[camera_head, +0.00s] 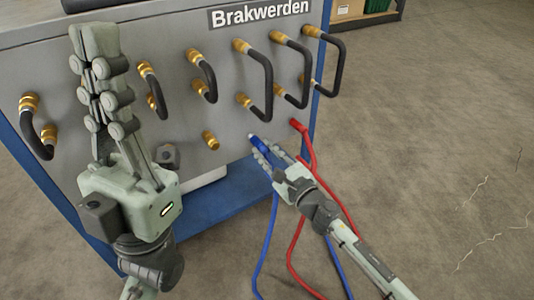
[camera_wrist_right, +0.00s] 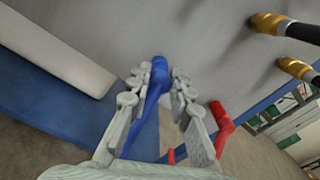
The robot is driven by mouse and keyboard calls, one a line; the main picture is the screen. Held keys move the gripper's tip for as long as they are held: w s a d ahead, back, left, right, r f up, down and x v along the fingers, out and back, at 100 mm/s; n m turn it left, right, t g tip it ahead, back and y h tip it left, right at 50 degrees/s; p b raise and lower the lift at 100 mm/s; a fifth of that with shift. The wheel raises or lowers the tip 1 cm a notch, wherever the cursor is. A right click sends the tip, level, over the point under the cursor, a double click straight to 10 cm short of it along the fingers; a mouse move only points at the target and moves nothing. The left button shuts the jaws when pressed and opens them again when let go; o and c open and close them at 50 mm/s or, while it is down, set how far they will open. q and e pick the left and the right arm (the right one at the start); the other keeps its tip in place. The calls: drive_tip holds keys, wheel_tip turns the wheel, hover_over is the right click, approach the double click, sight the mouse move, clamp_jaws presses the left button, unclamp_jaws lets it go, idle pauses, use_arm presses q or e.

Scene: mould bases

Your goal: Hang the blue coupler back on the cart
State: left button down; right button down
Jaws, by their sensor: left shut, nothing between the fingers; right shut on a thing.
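The blue coupler (camera_head: 259,143) is held in my right gripper (camera_head: 264,154), near the lower right of a grey panel. In the right wrist view the blue coupler (camera_wrist_right: 159,68) sits between the fingers, its blue hose running back toward the palm. The coupler's tip points at the panel; whether it touches is unclear. My left gripper (camera_head: 90,45) is shut and empty, raised upright in front of the panel's left part. No separate cart is clearly recognisable; the labelled grey block (camera_head: 190,32) has a blue frame (camera_head: 225,205) below.
A red coupler (camera_head: 297,124) is at the panel's right edge, with its red hose (camera_head: 310,160) hanging. Black looped hoses on brass fittings (camera_head: 262,80) stick out of the panel. A bare brass fitting (camera_head: 211,141) is left of my right gripper. Floor at right is clear.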

drive_tip(key=shift+w+a, duration=0.3)
idle(0.4)
drive_tip(key=shift+w+a, duration=0.1)
drive_tip(key=shift+w, duration=0.05)
drive_tip(key=shift+r, duration=0.1)
drive_tip(key=c, duration=0.9)
unclamp_jaws()
drive_tip(key=shift+v, duration=3.5)
